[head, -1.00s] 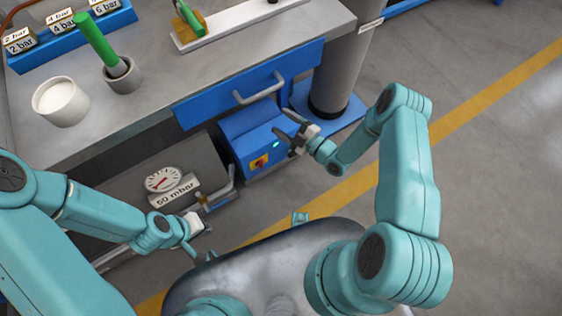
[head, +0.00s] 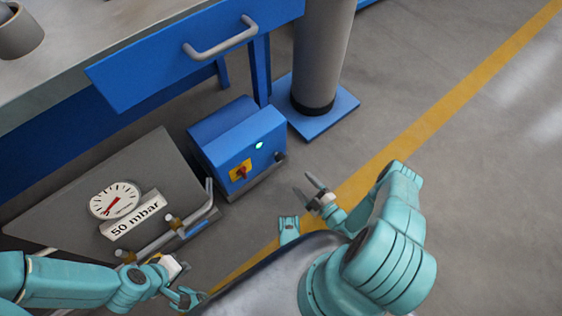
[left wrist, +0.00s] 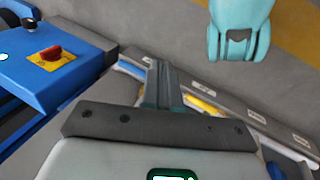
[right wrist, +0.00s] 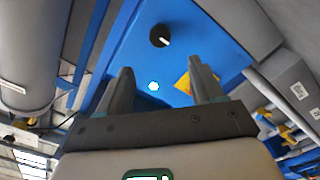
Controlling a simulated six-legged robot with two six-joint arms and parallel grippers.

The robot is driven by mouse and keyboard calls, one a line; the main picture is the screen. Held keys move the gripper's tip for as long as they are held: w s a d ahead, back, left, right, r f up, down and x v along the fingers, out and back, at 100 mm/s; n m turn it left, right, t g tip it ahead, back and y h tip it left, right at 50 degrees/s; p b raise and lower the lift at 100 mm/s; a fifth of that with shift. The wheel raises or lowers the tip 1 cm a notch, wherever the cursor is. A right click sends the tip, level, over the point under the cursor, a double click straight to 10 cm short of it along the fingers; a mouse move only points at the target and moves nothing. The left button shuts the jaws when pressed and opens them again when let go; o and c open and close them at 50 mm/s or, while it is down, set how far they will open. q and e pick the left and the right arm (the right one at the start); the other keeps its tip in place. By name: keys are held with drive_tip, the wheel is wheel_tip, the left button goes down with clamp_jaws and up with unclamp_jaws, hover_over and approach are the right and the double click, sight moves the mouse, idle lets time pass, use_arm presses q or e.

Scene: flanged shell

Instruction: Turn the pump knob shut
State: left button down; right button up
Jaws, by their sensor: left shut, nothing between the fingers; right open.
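The pump is a blue box (head: 225,133) on the floor beside the bench. In the right wrist view the black knob (right wrist: 160,36) shows a white pointer mark. A red switch on a yellow plate (head: 241,171) is at the left of the front. My right gripper (head: 308,187) is open and empty, in front of the knob and apart from it. My left gripper (head: 190,297) is shut and empty, below the pipes; its closed fingers show in the left wrist view (left wrist: 160,75).
A grey panel with a gauge (head: 115,200), a "50 mbar" label (head: 133,216) and pipes (head: 185,230) stands left of the pump. A blue drawer (head: 190,50) overhangs behind it. A grey column (head: 320,50) stands at the back right. The floor to the right is clear.

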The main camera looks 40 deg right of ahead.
use_arm(q)
drive_tip(key=shift+t, duration=0.6)
drive_tip(key=w+f+b, duration=0.3)
drive_tip(key=f, duration=0.1)
drive_tip(key=shift+a+b, duration=0.25)
drive_tip(key=shift+b, duration=0.1)
use_arm(e)
drive_tip(key=w+a, duration=0.1)
drive_tip(key=w, duration=1.1)
drive_tip(key=shift+w, duration=0.4)
drive_tip(key=c, duration=1)
